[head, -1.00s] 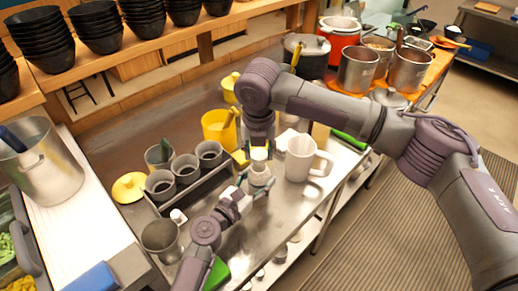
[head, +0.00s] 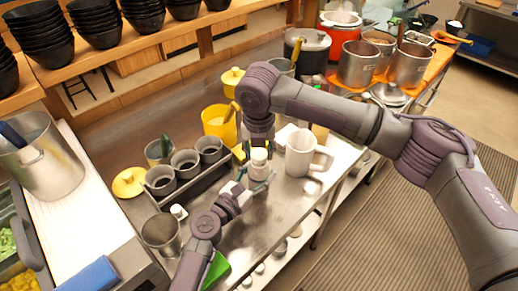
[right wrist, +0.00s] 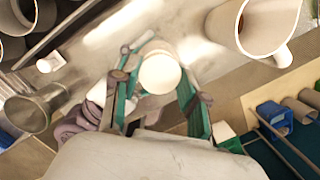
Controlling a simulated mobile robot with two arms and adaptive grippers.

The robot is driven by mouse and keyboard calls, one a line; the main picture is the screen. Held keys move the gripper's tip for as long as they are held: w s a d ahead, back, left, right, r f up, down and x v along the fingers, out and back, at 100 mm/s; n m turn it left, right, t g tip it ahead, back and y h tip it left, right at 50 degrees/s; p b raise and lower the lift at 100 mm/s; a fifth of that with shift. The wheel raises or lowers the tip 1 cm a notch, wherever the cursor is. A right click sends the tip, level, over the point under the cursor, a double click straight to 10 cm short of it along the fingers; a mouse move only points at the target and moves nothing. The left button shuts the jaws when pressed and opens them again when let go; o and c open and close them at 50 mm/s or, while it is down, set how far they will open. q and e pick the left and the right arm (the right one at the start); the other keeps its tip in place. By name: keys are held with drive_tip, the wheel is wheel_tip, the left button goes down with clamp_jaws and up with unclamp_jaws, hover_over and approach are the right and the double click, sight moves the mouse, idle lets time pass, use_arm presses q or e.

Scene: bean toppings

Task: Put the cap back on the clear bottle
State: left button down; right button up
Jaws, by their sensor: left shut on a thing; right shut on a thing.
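The white cap (head: 259,154) sits at the tip of my right gripper (head: 258,148), which points down and is shut on it. In the right wrist view the cap is a pale round disc (right wrist: 160,73) between the two fingers. The clear bottle (head: 259,172) stands directly under the cap, upright as far as I can see. My left gripper (head: 256,186) is shut on the bottle from its left side. The cap and the bottle's top look very close; I cannot tell whether they touch. In the wrist view the cap hides most of the bottle.
A white mug (head: 300,154) stands close on the right. A caddy of grey cups (head: 186,163), a yellow container (head: 218,124) and a metal cup (head: 160,235) are on the left. The steel counter (head: 290,200) is bare in front of the mug.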

drive_tip(key=shift+f, duration=0.45)
